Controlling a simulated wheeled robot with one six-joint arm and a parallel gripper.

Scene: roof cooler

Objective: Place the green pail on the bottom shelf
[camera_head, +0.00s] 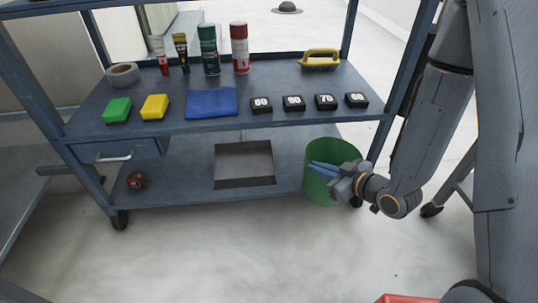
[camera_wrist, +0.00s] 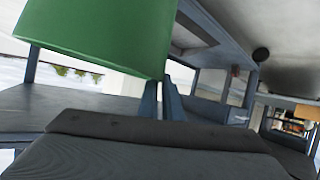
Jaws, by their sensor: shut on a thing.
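The green pail (camera_head: 321,188) is at the right end of the cart's bottom shelf (camera_head: 195,180) in the head view. Its front and right side stand out past the shelf's edge; I cannot tell whether its base touches the shelf. My gripper (camera_head: 325,171) is shut on the pail at its upper front, its blue fingers reaching across the rim. In the wrist view the pail's green wall (camera_wrist: 100,35) fills the upper left, with my gripper's blue fingers (camera_wrist: 160,98) against its lower right. The grasp itself is partly hidden.
The cart's upper shelf (camera_head: 230,122) overhangs the bottom one and carries cans, tubes, sponges, a blue cloth and black numbered blocks. A grey tray (camera_head: 245,164) lies left of the pail. A cart post (camera_head: 381,140) stands close right.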

